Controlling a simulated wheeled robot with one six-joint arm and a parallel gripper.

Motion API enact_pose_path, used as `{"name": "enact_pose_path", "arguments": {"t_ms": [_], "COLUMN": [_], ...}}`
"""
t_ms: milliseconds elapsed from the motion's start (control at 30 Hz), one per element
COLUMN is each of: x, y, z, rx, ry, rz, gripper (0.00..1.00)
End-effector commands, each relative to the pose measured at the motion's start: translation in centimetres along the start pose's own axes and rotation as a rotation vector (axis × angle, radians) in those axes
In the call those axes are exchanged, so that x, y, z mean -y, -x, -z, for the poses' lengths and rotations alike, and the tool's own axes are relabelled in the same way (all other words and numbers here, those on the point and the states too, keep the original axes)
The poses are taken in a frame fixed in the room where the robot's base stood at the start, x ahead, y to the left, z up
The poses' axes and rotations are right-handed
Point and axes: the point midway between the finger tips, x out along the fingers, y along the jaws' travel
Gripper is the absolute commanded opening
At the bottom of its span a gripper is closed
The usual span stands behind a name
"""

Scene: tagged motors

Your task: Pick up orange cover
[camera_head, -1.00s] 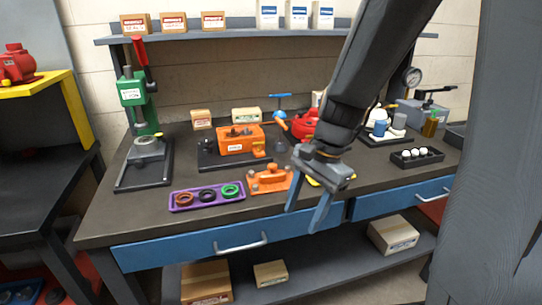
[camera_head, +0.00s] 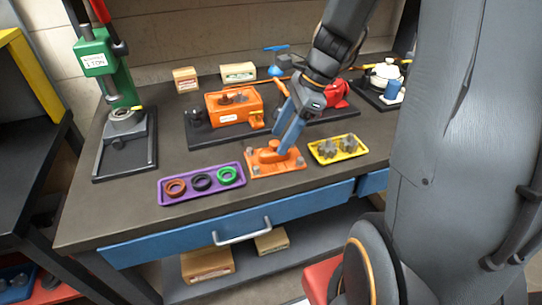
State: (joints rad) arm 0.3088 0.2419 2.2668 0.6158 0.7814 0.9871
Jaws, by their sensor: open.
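The orange cover (camera_head: 262,162) lies flat on the dark workbench, a plate with a raised middle and bolts at its corners. It sits between a purple tray and a yellow tray. My gripper (camera_head: 281,138) is open and points down at the cover's raised middle. Its blue fingers are at or just above the right part of that raised middle. I cannot tell whether they touch it. The fingertips partly hide the cover's back right side.
The purple tray (camera_head: 163,192) holds three rings. The yellow tray (camera_head: 318,158) holds grey gears. Behind stands an orange housing (camera_head: 230,108) on a dark plate. A green press (camera_head: 100,65) stands at left. The bench's front strip is clear.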

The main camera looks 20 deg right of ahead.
Motion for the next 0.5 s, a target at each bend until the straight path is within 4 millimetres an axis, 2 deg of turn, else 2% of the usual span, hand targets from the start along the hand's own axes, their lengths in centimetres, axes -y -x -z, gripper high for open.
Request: {"name": "enact_pose_path", "arguments": {"t_ms": [300,500], "x": [-0.1,-0.1], "y": [-4.1,-4.9], "z": [-0.2,-0.2], "rx": [-0.001,-0.002], "ry": [-0.001,0.002], "rz": [-0.004,-0.002], "gripper": [0.53,0.53]}}
